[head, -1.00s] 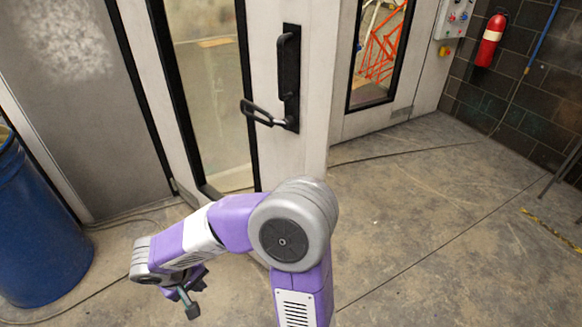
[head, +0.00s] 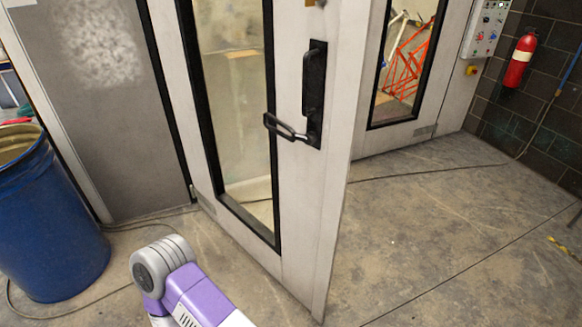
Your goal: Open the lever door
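The lever door (head: 301,195) is a pale grey leaf with a tall black-framed window. It stands ajar, its free right edge swung out toward me and apart from the frame on the right. A black pull handle (head: 313,80) is fixed upright near that edge. Below it, a black lever (head: 283,127) points left and slightly up. Nothing touches the handle or lever. One of my purple and grey arms shows at the bottom left, in front of the door; which arm it is I cannot tell. Neither gripper is in view.
A blue drum (head: 50,225) stands at the left. A second windowed panel (head: 455,75) stands right of the opening, with red frames behind its glass. A fire extinguisher (head: 521,60) and a control box (head: 486,28) are on the right.

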